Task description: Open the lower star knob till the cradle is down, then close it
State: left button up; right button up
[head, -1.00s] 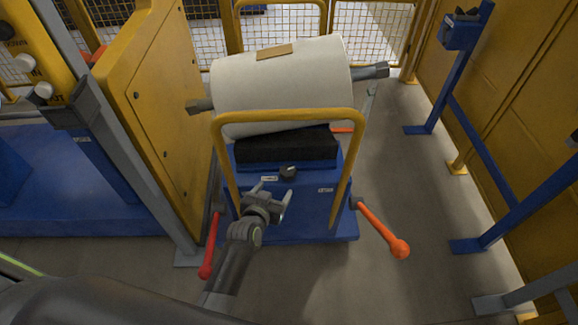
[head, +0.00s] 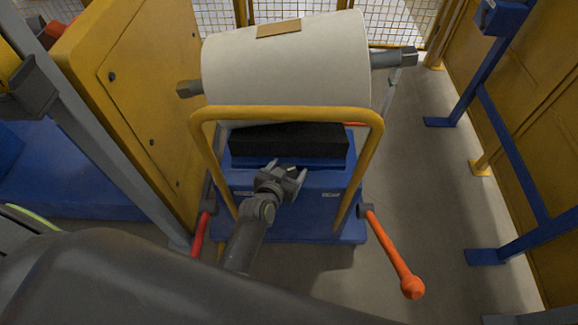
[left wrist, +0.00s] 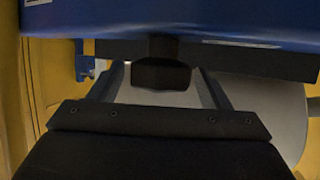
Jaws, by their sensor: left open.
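The dark star knob (left wrist: 161,76) sits on the front of the blue lift cart (head: 310,205). In the left wrist view it lies between my two fingers, with gaps at both sides. My left gripper (head: 287,171) is open around the knob and mostly hides it in the head view. The cradle's black pad (head: 290,143) is above the cart's blue top, below the white film roll (head: 285,70). I cannot tell whether the pad touches the roll. My right gripper is out of view.
A yellow hoop handle (head: 285,113) arches over the cart front, around my left gripper. An orange-knobbed lever (head: 393,255) sticks out at the right, a red lever (head: 199,235) at the left. A yellow machine panel (head: 130,95) stands left. Floor is free right of the cart.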

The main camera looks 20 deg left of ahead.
pick_arm(q)
jog(key=shift+s, duration=0.1)
jog(key=shift+c, duration=2.2)
jog(key=c, duration=0.5)
jog(key=shift+b, duration=0.3)
jog(key=shift+c, duration=0.2)
jog(key=shift+f+m+h+b, duration=0.15)
jog(key=shift+m+h+b, duration=0.35)
jog(key=shift+h+b, duration=0.15)
jog(key=shift+m+h+b, duration=0.25)
jog(key=shift+m+b, duration=0.05)
jog(key=shift+b, duration=0.1)
jog(key=shift+f+m+g+h+b, duration=0.1)
jog(key=shift+m+g+h+b, duration=0.2)
jog(key=shift+m+h+b, duration=0.65)
jog(key=shift+m+g+h+b, duration=0.3)
jog(key=shift+h+b, duration=0.15)
jog(key=shift+b, duration=0.45)
jog(key=shift+r+m+h+b, duration=0.3)
jog(key=shift+m+h+b, duration=0.05)
jog(key=shift+h, duration=0.05)
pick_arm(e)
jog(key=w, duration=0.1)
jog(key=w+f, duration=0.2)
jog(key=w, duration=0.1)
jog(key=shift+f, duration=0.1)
